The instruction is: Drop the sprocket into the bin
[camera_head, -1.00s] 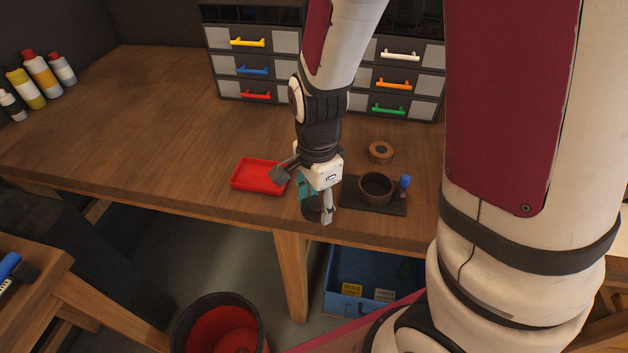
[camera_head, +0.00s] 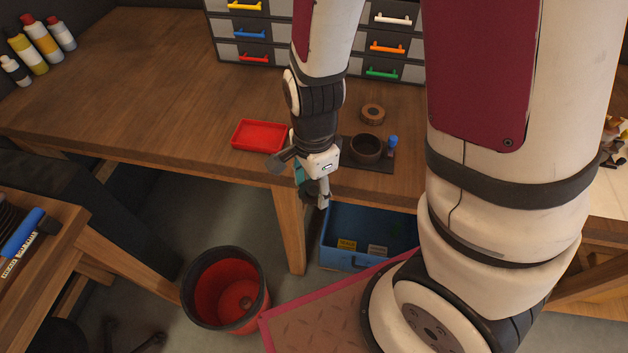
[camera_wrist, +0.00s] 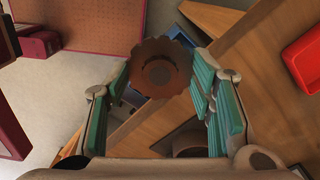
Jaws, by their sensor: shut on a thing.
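The sprocket (camera_wrist: 158,70) is a brown toothed disc with a round raised hub. In the wrist view it sits between the teal finger pads of my gripper (camera_wrist: 160,82), which is shut on it. In the head view my gripper (camera_head: 312,192) points down just off the table's front edge, and the sprocket is mostly hidden there. A round bin (camera_head: 208,288) with a black rim and red inside stands on the floor, below and left of my gripper. A small dark round shape shows at its bottom; I cannot tell what it is.
The wooden table (camera_head: 150,95) carries a red tray (camera_head: 259,135), a dark cup (camera_head: 366,148) on a mat, a brown ring (camera_head: 372,113) and drawer units. A blue crate (camera_head: 345,259) stands below the table, near a table leg (camera_head: 290,235). Another bench (camera_head: 95,255) is at left.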

